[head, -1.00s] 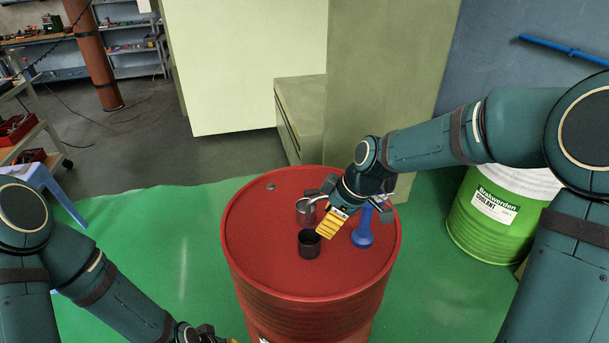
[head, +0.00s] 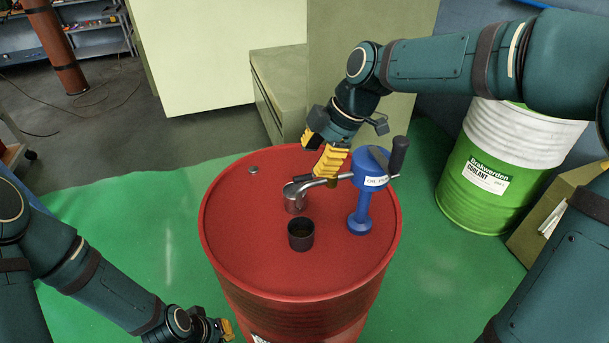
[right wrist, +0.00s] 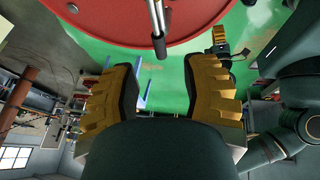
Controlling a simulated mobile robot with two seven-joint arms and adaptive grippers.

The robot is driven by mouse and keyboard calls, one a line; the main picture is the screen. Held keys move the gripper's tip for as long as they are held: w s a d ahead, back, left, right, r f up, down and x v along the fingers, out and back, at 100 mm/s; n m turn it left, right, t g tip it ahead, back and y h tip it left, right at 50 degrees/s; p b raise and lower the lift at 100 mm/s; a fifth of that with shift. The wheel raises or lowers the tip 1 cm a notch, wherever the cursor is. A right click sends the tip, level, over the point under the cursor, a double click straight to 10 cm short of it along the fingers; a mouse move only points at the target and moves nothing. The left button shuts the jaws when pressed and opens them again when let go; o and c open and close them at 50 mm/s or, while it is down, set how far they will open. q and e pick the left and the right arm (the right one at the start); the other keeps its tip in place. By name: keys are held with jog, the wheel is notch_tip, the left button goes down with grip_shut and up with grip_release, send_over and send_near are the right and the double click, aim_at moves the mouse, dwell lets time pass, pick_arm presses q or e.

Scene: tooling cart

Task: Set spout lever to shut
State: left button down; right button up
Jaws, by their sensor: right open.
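A blue hand pump (head: 362,195) stands upright on the red drum (head: 245,215). My right gripper (head: 320,152) is open and empty, just above and behind the spout. The right wrist view shows its spread fingers (right wrist: 160,95) and a metal rod with a dark tip (right wrist: 158,35) beyond them. My left gripper (head: 215,328) is low at the drum's front; its jaws are unclear.
A black cup (head: 301,235) stands on the drum in front of the metal cup. The pump's black handle (head: 397,155) sticks up at right. A green-white coolant drum (head: 490,190) stands to the right. A pale cabinet (head: 275,90) is behind. The drum top's left side is mostly clear.

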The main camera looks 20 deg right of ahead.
aim_at(304, 176)
jog(key=x, duration=0.5)
jog(key=shift+a+f+b, duration=0.2)
jog(key=shift+f+b, duration=0.1)
jog(key=shift+o, duration=0.3)
grip_shut()
